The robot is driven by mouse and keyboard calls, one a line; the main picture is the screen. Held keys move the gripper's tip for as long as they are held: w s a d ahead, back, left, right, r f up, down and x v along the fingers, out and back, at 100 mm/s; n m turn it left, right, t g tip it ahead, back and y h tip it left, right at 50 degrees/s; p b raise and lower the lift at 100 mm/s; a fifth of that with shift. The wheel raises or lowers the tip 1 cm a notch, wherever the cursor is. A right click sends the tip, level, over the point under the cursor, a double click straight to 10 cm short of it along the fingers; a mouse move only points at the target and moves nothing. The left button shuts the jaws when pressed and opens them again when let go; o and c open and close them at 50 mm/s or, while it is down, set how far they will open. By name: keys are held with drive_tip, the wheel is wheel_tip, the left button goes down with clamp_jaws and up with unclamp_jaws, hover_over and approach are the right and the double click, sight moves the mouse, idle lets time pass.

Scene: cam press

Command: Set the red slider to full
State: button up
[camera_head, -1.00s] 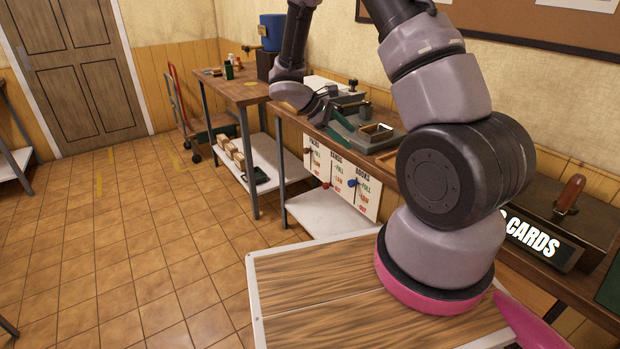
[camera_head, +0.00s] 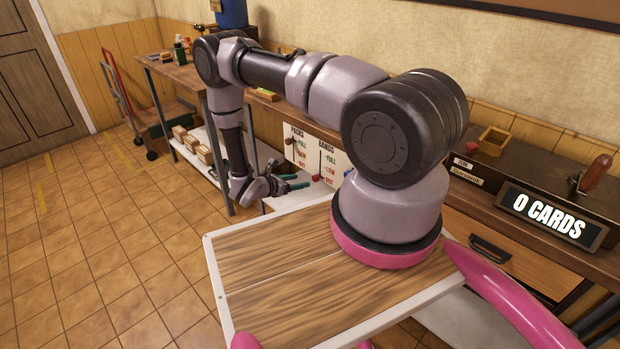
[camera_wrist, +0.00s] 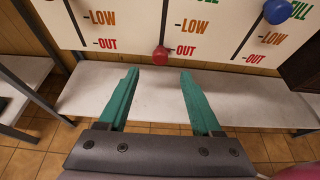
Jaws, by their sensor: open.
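In the head view the red knob (camera_head: 315,178) is low on the BANDS panel (camera_head: 328,158). My gripper (camera_wrist: 158,75) is open and empty. Its two green fingers point toward the panel, with the knob just beyond the gap between their tips. I see no contact. The head view shows my gripper (camera_head: 292,183) low in front of the panels.
A blue knob (camera_wrist: 277,11) is near FULL on the right panel. A dark reddish knob (camera_head: 290,142) is on the PACKS panel. A white shelf (camera_wrist: 225,103) lies below the panels. A sign reading 0 CARDS (camera_head: 550,216) stands on the bench at right. Open tiled floor is at left.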

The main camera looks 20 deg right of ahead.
sight(314, 178)
drive_tip(key=x, duration=0.8)
drive_tip(key=shift+w+d+f, duration=0.1)
drive_tip(key=shift+d, duration=0.1)
clamp_jaws()
idle(1.1)
